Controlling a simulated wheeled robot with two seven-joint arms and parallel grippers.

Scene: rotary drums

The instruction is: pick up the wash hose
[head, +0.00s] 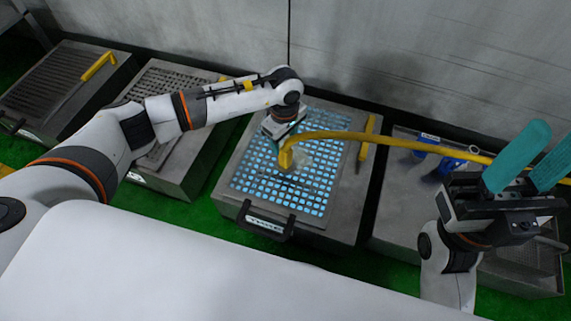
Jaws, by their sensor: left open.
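The yellow wash hose (390,141) comes in from the right edge and arcs left over a lit, perforated panel. Its end bends down into a short nozzle (286,156) above the panel. My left gripper (279,136) is open and points down just behind and above the nozzle; I cannot tell whether it touches the hose. Its fingertips are small and partly hidden. My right gripper (533,160) has two teal fingers, spread apart and pointing up. The hose runs behind it, and part of the hose is hidden there.
The lit blue-white panel (250,171) sits in a grey metal unit with a front handle (265,222). A pale, see-through patch (298,159) shows beside the nozzle. Similar units stand to both sides, with yellow handles on some. Blue items (427,142) are at right. A grey wall stands behind.

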